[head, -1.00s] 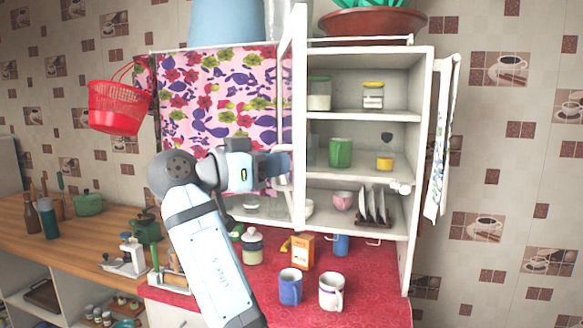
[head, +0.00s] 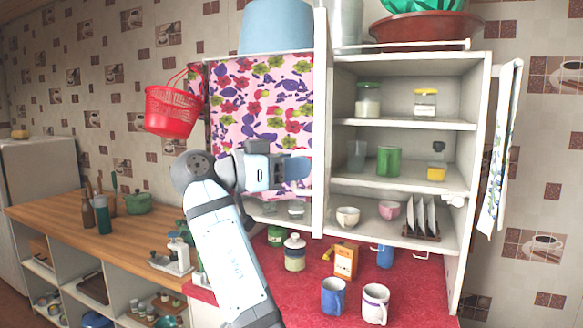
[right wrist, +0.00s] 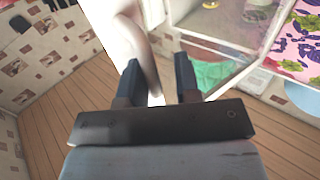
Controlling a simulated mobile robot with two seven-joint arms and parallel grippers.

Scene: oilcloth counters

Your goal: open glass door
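The glass door is seen almost edge-on in the head view as a tall white frame (head: 320,120). It stands swung out from the white cabinet (head: 482,140), and the shelves to its right are uncovered. My right gripper (head: 292,167) is just left of the door frame; I cannot tell from the head view whether it touches it. In the right wrist view, its two dark fingers (right wrist: 158,78) are apart, with a blurred pale shape beyond them that I cannot identify. A glass pane in a white frame (right wrist: 215,42) shows to the right of the fingers. My left gripper is out of view.
The shelves hold jars, a green mug (head: 389,162), cups and a plate rack (head: 420,222). A blue mug (head: 333,296) and a white mug (head: 375,303) stand on the red counter below. A red basket (head: 172,108) hangs left. The wooden counter (head: 80,215) is partly clear.

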